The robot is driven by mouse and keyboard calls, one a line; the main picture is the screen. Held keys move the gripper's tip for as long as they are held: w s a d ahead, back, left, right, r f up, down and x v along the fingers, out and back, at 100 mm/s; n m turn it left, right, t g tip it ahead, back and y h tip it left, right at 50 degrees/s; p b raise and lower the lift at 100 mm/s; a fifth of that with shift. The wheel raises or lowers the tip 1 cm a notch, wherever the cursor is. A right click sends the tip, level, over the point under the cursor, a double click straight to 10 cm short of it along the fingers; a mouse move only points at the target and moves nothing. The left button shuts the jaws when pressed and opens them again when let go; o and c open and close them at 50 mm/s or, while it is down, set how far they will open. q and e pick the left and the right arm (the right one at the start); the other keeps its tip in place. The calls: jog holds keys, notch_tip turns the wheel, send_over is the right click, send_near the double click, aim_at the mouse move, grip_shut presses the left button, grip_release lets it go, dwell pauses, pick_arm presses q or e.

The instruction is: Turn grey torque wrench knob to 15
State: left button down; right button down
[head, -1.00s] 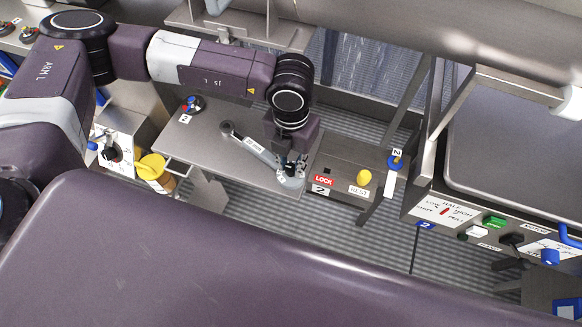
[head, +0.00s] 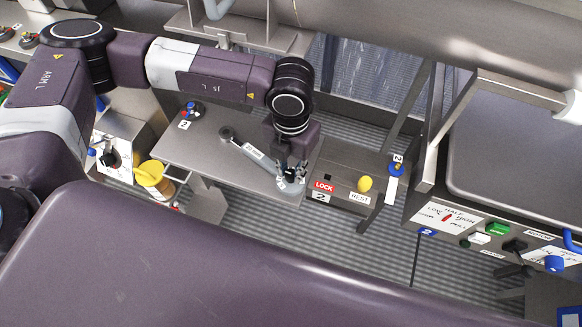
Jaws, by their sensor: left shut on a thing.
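The grey torque wrench (head: 258,157) lies on a metal shelf (head: 185,152), with a white label on its handle. Its round end is toward the upper left, and its knob end (head: 293,187) is at the shelf's right edge. My left gripper (head: 291,176) points down at the knob end and is shut on the knob. The fingers hide most of the knob, and its number marks are too small to read. My right gripper is not in view.
A yellow-lidded container (head: 150,174) sits at the left. A control panel (head: 446,217) is at the right.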

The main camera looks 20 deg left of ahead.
aim_at(291, 173)
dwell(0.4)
pick_arm(q)
jog(key=c, duration=1.7)
grip_release()
notch_tip(291, 173, up, 12)
jog(key=shift+r, duration=0.1)
